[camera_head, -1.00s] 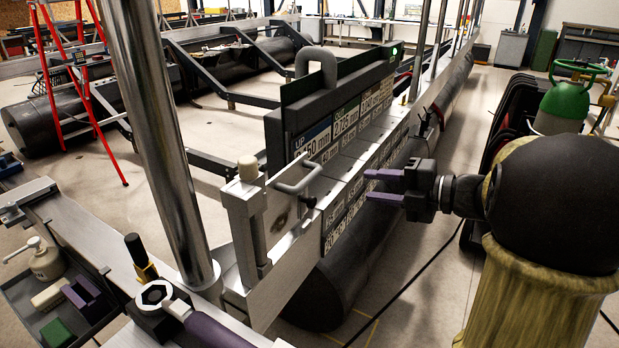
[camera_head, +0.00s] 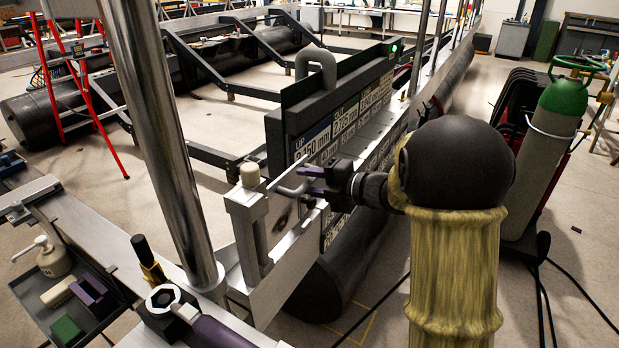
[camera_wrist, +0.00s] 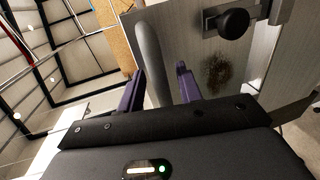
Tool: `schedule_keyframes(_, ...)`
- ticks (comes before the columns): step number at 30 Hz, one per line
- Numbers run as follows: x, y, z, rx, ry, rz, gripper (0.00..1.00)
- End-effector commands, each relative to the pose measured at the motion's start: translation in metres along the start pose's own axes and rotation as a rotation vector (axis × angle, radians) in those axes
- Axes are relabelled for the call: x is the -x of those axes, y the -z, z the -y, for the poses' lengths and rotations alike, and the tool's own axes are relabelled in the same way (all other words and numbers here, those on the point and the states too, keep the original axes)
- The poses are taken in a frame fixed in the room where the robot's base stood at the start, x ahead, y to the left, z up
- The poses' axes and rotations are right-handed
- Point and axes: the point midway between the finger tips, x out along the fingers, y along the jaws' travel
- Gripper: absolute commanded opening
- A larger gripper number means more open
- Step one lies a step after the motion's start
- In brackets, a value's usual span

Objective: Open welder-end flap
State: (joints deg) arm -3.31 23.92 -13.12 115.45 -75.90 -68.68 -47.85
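The welder-end flap is a pale metal plate (camera_head: 284,222) with a brown scorch mark, at the near end of the long sign-covered beam. It fills the upper right of the wrist view (camera_wrist: 185,55). A bent grey bar handle (camera_head: 288,188) stands out from it. My gripper (camera_head: 305,180) is at the handle, its purple fingers open. In the wrist view the handle bar (camera_wrist: 149,55) runs between the fingertips (camera_wrist: 160,75), with a visible gap to the right finger. Whether the left finger touches it I cannot tell. A black knob (camera_wrist: 233,22) sits on a latch on the plate.
A dark sign board (camera_head: 335,110) with a hooped top stands behind the handle. A shiny steel post (camera_head: 165,150) rises at left. A green-topped gas cylinder (camera_head: 550,130) stands at right. A tool tray (camera_head: 100,318) is at lower left.

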Motion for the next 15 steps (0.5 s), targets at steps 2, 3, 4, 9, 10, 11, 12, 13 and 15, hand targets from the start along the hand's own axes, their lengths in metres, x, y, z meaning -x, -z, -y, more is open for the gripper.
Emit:
schedule_keyframes(2, -0.0027, 0.0001, -0.0002, 0.000, 0.000, 0.000, 0.35)
schedule_keyframes(3, -0.0030, 0.0001, 0.0000, 0.000, 0.000, 0.000, 0.35)
schedule_keyframes(4, -0.0031, 0.0001, 0.0001, 0.000, 0.000, 0.000, 0.35)
schedule_keyframes(9, -0.0028, 0.0000, 0.0003, 0.000, 0.000, 0.001, 0.33)
schedule_keyframes(10, -0.0027, 0.0000, 0.0003, 0.000, 0.000, 0.001, 0.27)
schedule_keyframes(11, -0.0027, 0.0000, 0.0003, 0.000, 0.000, 0.001, 0.21)
schedule_keyframes(12, -0.0026, 0.0000, 0.0003, 0.000, 0.000, 0.001, 0.14)
schedule_keyframes(13, -0.0026, 0.0000, 0.0003, 0.000, 0.000, 0.001, 0.08)
schedule_keyframes(15, -0.0025, 0.0000, 0.0004, 0.000, 0.000, 0.001, 0.00)
